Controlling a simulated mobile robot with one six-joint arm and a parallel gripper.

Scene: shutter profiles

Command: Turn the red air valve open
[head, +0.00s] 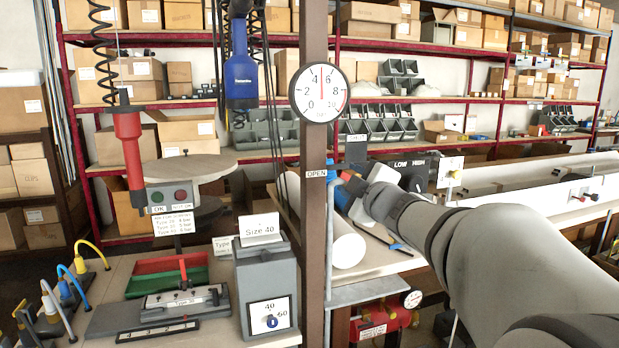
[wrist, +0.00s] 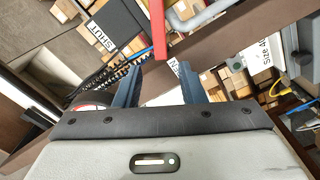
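The red valve lever (wrist: 160,32) shows in the wrist view as a straight red bar. Its lower end lies in line with the gap between my gripper's blue-grey fingers (wrist: 160,72), which stand apart. I cannot tell whether they touch it. A SHUT label (wrist: 103,32) is left of the lever. A partly hidden label (wrist: 174,65) is by the lever's lower end. In the head view my gripper (head: 343,188) is at the brown post, just below the OPEN label (head: 316,174). Only a small red patch (head: 347,176) shows there; the rest of the valve is hidden.
The brown post (head: 313,240) stands close beside my gripper. A round gauge (head: 320,92) on it has its needle between 4 and 6. A white roll (head: 345,235) lies on the bench below. A grey Size 40 box (head: 265,290) stands left of the post.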

